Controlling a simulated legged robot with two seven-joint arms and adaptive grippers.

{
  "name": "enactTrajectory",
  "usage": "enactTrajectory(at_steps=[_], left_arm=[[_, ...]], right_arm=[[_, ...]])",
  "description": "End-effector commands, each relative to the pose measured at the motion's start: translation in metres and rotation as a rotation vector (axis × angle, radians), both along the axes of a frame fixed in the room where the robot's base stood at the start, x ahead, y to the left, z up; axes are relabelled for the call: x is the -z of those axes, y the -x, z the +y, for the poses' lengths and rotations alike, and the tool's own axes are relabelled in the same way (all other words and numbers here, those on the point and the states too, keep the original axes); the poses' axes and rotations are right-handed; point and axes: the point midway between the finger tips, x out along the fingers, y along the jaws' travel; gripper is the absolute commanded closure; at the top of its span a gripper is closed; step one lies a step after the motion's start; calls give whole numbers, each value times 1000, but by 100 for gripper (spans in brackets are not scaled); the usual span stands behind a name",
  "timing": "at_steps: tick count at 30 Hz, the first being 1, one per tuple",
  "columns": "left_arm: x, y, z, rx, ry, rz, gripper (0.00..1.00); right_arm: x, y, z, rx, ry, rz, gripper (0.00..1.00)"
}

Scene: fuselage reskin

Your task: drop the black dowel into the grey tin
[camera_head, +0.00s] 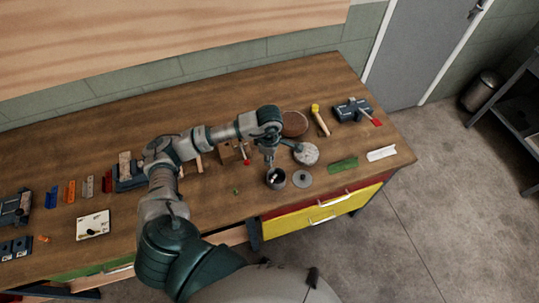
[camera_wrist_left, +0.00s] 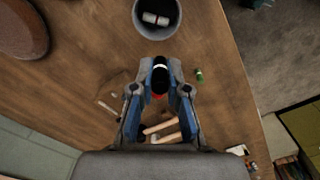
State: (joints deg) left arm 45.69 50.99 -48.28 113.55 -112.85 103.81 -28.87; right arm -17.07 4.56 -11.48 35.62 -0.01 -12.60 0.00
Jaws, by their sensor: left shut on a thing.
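The grey tin (camera_head: 276,184) stands open on the workbench near its front edge. In the left wrist view the tin (camera_wrist_left: 138,22) is at the top, with a whitish piece (camera_wrist_left: 155,19) lying inside it. My right gripper is out of view.
A whitish round object (camera_head: 306,154), a brown disc (camera_head: 294,124) and a yellow-headed mallet (camera_head: 320,119) are behind. A green strip (camera_head: 343,164) lies to the right.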

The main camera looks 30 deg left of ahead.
Motion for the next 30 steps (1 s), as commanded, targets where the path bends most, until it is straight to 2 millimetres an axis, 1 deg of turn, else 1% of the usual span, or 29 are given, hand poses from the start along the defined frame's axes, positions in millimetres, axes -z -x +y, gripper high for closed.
enactTrajectory(at_steps=[5,12,16,20,26,27,29,30], left_arm=[[12,1,-2,-12,-1,1,100],[42,1,0,-9,1,2,100],[56,1,0,-9,1,2,100],[60,0,0,-9,2,0,100],[60,0,0,-8,2,0,100],[59,0,0,-8,1,0,81],[59,0,-1,-8,1,-1,66],[59,0,-1,-8,0,-1,56]], right_arm=[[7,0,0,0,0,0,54],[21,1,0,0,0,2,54],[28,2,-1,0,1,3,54],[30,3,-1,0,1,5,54],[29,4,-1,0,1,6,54],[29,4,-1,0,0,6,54],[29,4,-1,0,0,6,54],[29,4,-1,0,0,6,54]])
